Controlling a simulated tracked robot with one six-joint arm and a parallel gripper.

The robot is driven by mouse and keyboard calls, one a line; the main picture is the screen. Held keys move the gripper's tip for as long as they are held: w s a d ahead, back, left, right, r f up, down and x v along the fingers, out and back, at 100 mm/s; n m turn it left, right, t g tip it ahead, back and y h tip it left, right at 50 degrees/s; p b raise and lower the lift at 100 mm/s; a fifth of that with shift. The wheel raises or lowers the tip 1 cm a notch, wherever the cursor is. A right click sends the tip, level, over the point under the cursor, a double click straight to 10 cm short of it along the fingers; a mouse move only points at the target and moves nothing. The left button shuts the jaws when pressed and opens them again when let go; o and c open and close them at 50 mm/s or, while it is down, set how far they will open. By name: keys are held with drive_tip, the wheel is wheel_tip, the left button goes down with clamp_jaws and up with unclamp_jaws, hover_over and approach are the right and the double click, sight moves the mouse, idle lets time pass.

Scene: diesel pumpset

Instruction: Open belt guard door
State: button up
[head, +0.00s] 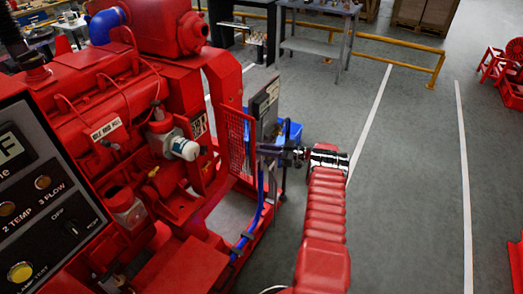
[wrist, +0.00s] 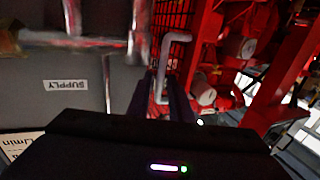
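The belt guard door (head: 238,142) is a red mesh panel on the right side of the red pumpset; its mesh also shows in the wrist view (wrist: 181,42). A grey bent handle (wrist: 167,62) stands in front of the mesh. My gripper (head: 264,150) is beside the door's right edge in the head view. In the wrist view, my gripper (wrist: 160,98) has its two dark fingers apart, with the lower end of the handle between them. I cannot tell whether either finger touches the handle. The door's hinge and latch are not clear.
A grey panel (head: 264,103) stands close behind my gripper; its "SUPPLY" label (wrist: 66,86) shows in the wrist view. Blue hose (head: 249,232) runs below. The floor to the right is open.

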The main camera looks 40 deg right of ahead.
drive_tip(key=shift+o, duration=0.8)
drive_tip(key=shift+s+d, duration=0.1)
drive_tip(key=shift+s, duration=0.05)
drive_tip(key=shift+d, duration=0.1)
drive_tip(key=v, duration=1.3)
drive_tip(key=shift+s+d, duration=0.25)
